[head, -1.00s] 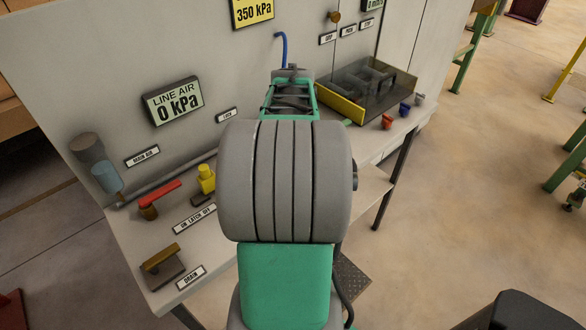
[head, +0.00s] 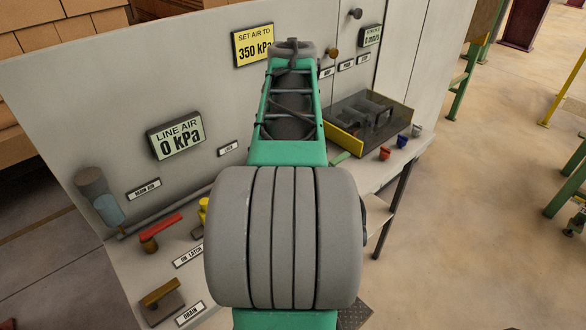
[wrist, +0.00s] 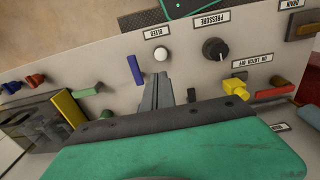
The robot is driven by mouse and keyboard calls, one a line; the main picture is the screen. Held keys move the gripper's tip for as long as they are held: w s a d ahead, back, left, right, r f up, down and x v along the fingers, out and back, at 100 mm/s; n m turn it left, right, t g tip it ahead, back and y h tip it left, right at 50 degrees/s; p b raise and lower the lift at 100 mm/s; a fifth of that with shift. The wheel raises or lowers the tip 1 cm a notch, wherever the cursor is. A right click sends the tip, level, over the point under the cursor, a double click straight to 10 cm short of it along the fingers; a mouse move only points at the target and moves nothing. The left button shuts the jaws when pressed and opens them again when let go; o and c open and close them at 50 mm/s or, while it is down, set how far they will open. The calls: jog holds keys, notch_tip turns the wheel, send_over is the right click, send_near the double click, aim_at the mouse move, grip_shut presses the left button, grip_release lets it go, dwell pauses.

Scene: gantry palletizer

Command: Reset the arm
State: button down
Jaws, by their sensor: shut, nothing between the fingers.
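My gripper (wrist: 155,92) shows in the wrist view as grey fingers closed together, with nothing between them. It appears above the panel's sloping top, close to a white knob labelled BLEED (wrist: 161,53) and a blue bar (wrist: 135,69). I cannot tell its exact height over them. In the head view my green and grey arm rises up the middle of the picture in front of the panel, and the gripper itself is hidden there.
A black pressure knob (wrist: 215,50), a yellow latch (wrist: 235,88) and a red lever (head: 160,226) are on the panel. A dark clear-lidded box (head: 368,122) stands at right, with small red (head: 384,154) and blue (head: 402,141) pieces beside it. Open floor lies right of the panel.

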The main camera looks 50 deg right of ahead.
jog(key=w+a+f+n+t, duration=0.15)
jog(key=w+a, duration=0.25)
jog(key=a, duration=0.5)
jog(key=w+a+f, duration=0.2)
jog(key=w+a, duration=0.2)
jog(key=a, duration=0.4)
jog(key=shift+n+t, duration=0.55)
jog(key=shift+t, duration=0.4)
jog(key=a+f, duration=0.1)
jog(key=a, duration=0.4)
jog(key=s+a+f, duration=0.1)
jog(key=a+f, duration=0.1)
jog(key=a, duration=0.3)
jog(key=a+f, duration=0.1)
jog(key=a, duration=0.4)
jog(key=shift+s+f, duration=0.4)
